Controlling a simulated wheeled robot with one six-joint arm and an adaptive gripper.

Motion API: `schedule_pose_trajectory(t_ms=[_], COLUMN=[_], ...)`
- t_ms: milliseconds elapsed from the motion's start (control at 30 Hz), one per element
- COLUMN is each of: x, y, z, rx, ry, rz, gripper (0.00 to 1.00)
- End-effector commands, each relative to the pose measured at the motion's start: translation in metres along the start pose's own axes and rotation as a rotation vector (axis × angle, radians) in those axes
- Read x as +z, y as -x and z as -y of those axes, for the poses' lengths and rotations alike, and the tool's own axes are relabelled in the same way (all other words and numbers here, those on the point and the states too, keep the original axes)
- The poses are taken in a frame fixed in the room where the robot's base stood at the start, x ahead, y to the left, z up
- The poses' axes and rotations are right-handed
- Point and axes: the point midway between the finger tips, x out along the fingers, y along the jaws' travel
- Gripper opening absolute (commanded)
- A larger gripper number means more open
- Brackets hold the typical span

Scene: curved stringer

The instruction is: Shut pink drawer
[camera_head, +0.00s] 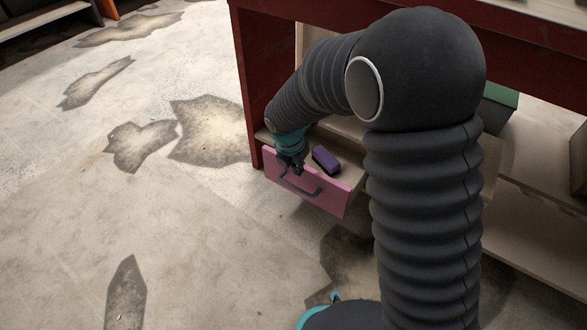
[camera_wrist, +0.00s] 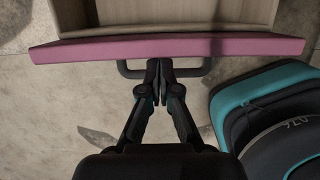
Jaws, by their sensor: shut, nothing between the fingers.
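The pink drawer (camera_head: 307,182) stands pulled out of the red workbench, low near its left leg. Its pink front, with a dark bar handle (camera_head: 300,186), faces the open floor. In the wrist view the pink front (camera_wrist: 170,46) runs across the top, with the pale drawer inside (camera_wrist: 180,14) showing behind it. My gripper (camera_head: 295,170) is shut and empty at the drawer front. In the wrist view its fingertips (camera_wrist: 159,66) are together at the middle of the handle (camera_wrist: 129,72); I cannot tell whether they touch it.
A purple block-like object (camera_head: 325,160) lies in the open drawer. The red workbench (camera_head: 248,70) rises over the drawer, with a low shelf (camera_head: 530,225) to the right. A green box (camera_head: 499,105) stands under the bench. The stained concrete floor (camera_head: 200,250) at left is clear.

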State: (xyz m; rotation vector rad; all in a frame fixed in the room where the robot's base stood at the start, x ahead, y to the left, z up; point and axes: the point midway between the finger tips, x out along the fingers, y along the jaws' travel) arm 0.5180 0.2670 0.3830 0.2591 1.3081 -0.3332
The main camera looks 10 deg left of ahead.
Motion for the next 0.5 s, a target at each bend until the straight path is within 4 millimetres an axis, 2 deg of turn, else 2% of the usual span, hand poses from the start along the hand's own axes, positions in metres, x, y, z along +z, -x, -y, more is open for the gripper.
schedule_pose_trajectory(t_ms=[167,500], x=[0.038,0.112], y=[-0.003,-0.023], z=[0.001,0.001], rx=[-0.002,0.000], ry=[-0.006,-0.005], rz=[0.000,0.000], gripper=[0.00,0.00])
